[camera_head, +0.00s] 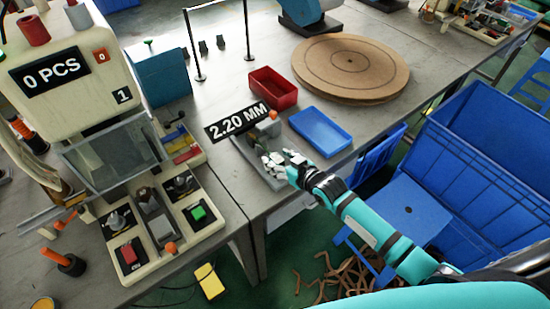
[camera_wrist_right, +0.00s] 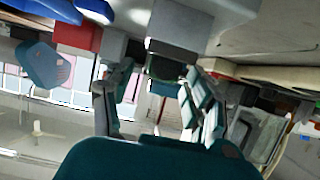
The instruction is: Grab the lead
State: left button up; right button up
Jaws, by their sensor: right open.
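My right gripper (camera_head: 275,160) is open and reaches over the grey plate of the small gauge (camera_head: 266,128) with the "2.20 MM" sign (camera_head: 237,121). In the right wrist view its two fingers (camera_wrist_right: 160,100) stand apart, with a dark block and a grey block (camera_wrist_right: 180,22) beyond them. I cannot make out a lead between the fingers. Brown curved strips (camera_head: 345,278) lie in a heap on the floor below the table; I cannot tell whether these are leads. My left gripper is not in view.
A red tray (camera_head: 273,88) and a blue tray (camera_head: 320,131) stand behind the gauge. A round brown board (camera_head: 350,62) lies farther back. The machine with the "0 PCS" display (camera_head: 52,80) stands at left. Large blue crates (camera_head: 480,165) stand at right.

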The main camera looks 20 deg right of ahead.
jog(key=shift+w+f, duration=0.1)
jog(key=shift+c, duration=1.1)
jog(key=c, duration=0.9)
grip_shut()
jog(key=shift+r, duration=0.2)
